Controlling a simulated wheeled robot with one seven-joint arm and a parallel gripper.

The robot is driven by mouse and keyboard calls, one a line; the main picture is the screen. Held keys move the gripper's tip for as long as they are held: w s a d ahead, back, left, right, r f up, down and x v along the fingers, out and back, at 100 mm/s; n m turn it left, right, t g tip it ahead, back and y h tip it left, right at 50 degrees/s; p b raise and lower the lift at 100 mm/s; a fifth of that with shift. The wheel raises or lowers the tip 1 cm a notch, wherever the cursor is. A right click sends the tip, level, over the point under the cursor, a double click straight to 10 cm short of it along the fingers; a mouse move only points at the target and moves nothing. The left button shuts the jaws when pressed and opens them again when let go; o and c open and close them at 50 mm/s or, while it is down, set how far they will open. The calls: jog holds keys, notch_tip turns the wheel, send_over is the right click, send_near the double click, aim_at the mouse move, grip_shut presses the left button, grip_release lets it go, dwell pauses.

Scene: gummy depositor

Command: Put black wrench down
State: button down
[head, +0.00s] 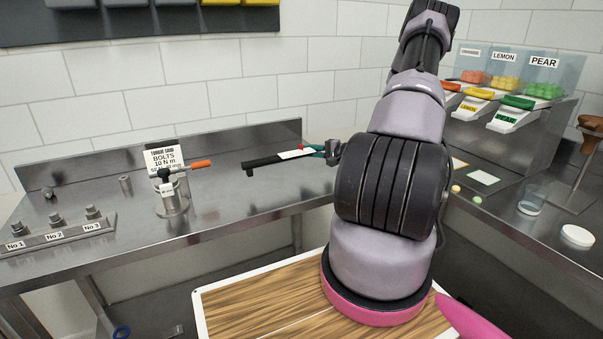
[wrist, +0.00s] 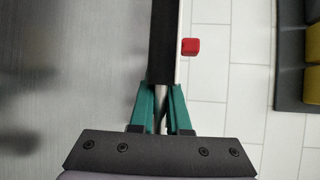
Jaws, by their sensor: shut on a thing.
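The black wrench (head: 262,161) is held roughly level, its dark head end pointing left in the head view. A white strip and a small red part show along it near my gripper. My gripper (head: 321,151) has teal fingers and is shut on the wrench's right end. In the wrist view, the teal fingers (wrist: 161,98) close on either side of the black shaft (wrist: 162,42), with the red part (wrist: 190,46) beside it. The wrench appears above the right part of the steel bench (head: 225,200); the exact height is hard to tell.
A torque stand (head: 172,197) with an orange-handled tool (head: 200,164) and a sign (head: 165,157) stands left of the wrench. A bolt rack (head: 58,233) lies at the bench's left front. Bare bench lies between the stand and the right end, with a raised back edge behind.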

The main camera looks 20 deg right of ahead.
aim_at(307, 173)
jog(key=shift+f, duration=2.85)
jog(key=shift+f, duration=0.1)
jog(key=c, duration=0.9)
grip_release()
